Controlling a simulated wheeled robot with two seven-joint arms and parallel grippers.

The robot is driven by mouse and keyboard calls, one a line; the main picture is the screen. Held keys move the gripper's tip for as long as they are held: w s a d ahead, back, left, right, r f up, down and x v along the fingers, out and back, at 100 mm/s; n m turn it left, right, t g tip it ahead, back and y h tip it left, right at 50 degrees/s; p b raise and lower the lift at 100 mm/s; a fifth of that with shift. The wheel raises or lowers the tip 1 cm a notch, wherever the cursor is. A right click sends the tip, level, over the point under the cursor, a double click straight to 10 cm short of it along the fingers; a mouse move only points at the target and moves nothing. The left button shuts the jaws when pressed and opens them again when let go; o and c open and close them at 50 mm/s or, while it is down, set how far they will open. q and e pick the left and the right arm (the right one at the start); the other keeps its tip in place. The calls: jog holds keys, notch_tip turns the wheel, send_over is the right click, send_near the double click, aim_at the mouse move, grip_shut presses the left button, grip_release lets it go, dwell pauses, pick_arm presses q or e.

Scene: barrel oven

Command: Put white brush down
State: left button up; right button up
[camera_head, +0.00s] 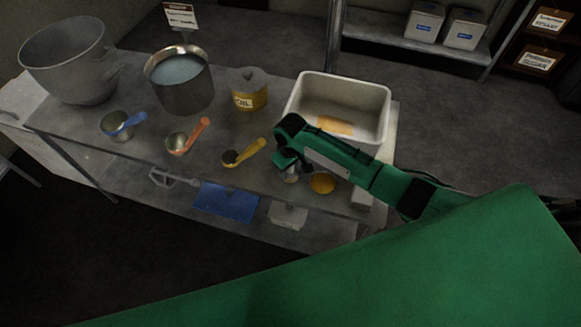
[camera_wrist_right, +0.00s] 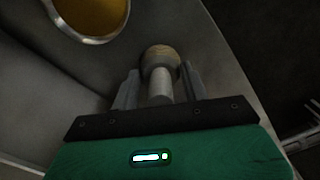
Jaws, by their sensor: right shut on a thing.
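My right gripper (camera_head: 288,163) is over the front right part of the metal table (camera_head: 225,140). It is shut on the white brush (camera_wrist_right: 160,85), whose pale handle sits between the two fingers (camera_wrist_right: 158,88) in the right wrist view. The brush's rounded brownish end (camera_wrist_right: 160,58) points away from the wrist. In the head view only a small pale part of the brush (camera_head: 291,177) shows below the gripper. I cannot tell whether it touches the tabletop. My left gripper is not in view.
A yellow-filled bowl (camera_head: 322,183) is just right of the gripper; it also shows in the wrist view (camera_wrist_right: 92,14). A white tub (camera_head: 303,97) stands behind. A yellow-handled scoop (camera_head: 246,153), orange scoop (camera_head: 188,138), oil tin (camera_head: 249,86) and metal pot (camera_head: 186,95) stand to the left.

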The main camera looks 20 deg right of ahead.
jog(key=o, duration=1)
jog(key=shift+f, duration=0.1)
jog(key=shift+c, duration=0.2)
notch_tip(320, 180, up, 12)
jog(key=shift+r+b, duration=0.2)
jog(key=shift+b, duration=0.85)
